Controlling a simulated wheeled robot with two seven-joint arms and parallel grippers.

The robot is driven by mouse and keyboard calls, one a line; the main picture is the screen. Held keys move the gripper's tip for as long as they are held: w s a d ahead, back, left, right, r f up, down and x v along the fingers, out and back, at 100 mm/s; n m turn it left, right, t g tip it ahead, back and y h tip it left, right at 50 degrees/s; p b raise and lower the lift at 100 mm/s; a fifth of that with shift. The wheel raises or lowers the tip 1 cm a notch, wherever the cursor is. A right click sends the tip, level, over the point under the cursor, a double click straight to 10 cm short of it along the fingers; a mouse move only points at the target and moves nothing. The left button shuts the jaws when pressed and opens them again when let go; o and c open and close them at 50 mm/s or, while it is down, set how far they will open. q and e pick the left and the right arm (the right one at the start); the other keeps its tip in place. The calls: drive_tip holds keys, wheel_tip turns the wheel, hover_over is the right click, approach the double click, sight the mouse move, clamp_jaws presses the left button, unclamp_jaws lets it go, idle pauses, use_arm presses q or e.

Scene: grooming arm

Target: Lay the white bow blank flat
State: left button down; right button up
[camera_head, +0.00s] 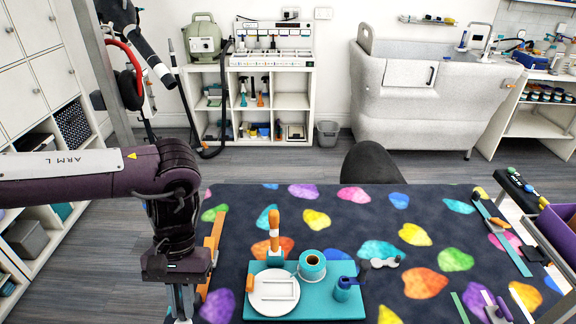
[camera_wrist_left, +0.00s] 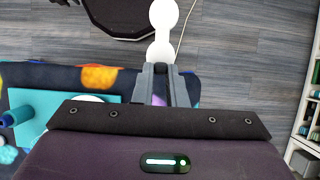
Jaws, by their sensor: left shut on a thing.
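The white bow blank (camera_wrist_left: 163,18) shows in the left wrist view as a pale piece with rounded lobes and a narrow waist. My left gripper (camera_wrist_left: 162,70) is shut on its near end, and the rest sticks out past the fingertips over the grey floor. In the head view my left gripper (camera_head: 182,312) points down at the bottom left, beside the teal board (camera_head: 335,308). The blank cannot be made out there. A white round plate (camera_head: 260,303) with a pale rectangular outline lies on the board. My right gripper is not in view.
An orange-handled tool (camera_head: 274,232) stands upright behind the plate. A teal spool (camera_head: 312,266) and a blue pot (camera_head: 345,287) stand on the board. An orange strip (camera_head: 212,250) lies left of it. The patterned mat (camera_head: 335,222) has free room behind the board.

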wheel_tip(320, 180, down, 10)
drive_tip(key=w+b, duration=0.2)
drive_tip(key=b, duration=0.6)
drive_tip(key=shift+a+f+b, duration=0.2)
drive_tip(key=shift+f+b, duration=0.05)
drive_tip(key=shift+b, duration=0.15)
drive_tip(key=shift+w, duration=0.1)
